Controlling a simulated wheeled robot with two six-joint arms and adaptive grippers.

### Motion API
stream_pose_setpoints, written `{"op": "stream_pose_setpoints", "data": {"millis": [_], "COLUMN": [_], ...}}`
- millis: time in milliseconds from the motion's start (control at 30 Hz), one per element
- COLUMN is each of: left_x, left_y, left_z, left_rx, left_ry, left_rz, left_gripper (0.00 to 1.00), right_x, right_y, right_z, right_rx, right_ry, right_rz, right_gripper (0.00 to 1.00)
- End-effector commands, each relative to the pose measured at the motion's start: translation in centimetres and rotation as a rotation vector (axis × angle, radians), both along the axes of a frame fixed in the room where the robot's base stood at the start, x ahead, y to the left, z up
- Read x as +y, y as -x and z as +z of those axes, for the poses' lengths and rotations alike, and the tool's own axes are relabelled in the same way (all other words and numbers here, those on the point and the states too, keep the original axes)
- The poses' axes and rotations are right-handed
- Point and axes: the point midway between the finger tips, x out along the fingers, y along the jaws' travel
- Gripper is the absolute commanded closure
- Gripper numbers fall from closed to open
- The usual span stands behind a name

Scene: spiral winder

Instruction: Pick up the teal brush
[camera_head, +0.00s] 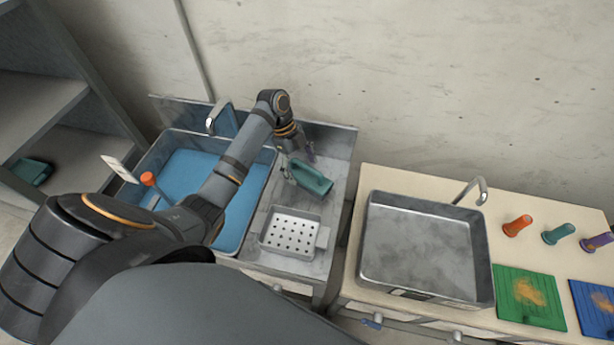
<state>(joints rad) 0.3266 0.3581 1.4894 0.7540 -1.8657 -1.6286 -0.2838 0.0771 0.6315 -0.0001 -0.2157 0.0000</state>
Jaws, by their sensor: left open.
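A small teal item (558,234) with a flared end, which looks like the teal brush, lies on the right counter between an orange one (517,226) and a purple one (597,242). My left gripper (297,166) is open over the left counter, far to the left of it. A larger teal block-like or cup-like object (312,179) is right beside the left gripper's fingers. I cannot tell whether they touch. My right gripper is out of view.
A sink of blue water (180,163) holds an orange-topped tool (148,179). A perforated metal basket (290,232) stands beside it. The right counter has an empty sink (420,250), a tap (474,188), and stained green (515,308) and blue (597,318) boards.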

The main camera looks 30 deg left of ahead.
Motion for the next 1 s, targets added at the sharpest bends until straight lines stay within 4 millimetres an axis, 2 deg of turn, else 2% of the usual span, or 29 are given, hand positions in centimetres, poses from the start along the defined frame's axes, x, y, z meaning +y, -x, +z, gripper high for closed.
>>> {"op": "stream_pose_setpoints", "data": {"millis": [33,200,333,467,933,1000], "left_x": [-0.7,-1.6,-1.6,-1.6,-1.6,-1.6], "left_y": [-0.1,0.0,0.0,0.0,0.0,-0.1], "left_z": [-0.3,-2.8,-3.3,-3.3,-3.2,-3.2], "left_rx": [0.004,0.003,0.001,0.001,0.001,0.000], "left_ry": [0.006,0.003,0.000,0.000,0.000,0.000], "left_rz": [0.000,-0.001,-0.001,-0.001,-0.001,-0.001], "left_gripper": [0.17,0.17,0.17,0.17,0.81,0.81], "right_x": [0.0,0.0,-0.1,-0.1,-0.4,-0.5], "right_y": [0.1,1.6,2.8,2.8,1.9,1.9], "right_z": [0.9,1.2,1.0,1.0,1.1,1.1], "right_rx": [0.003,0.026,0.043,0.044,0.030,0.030], "right_ry": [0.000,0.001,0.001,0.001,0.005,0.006], "right_rz": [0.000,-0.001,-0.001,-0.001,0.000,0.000], "right_gripper": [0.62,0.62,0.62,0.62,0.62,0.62]}}
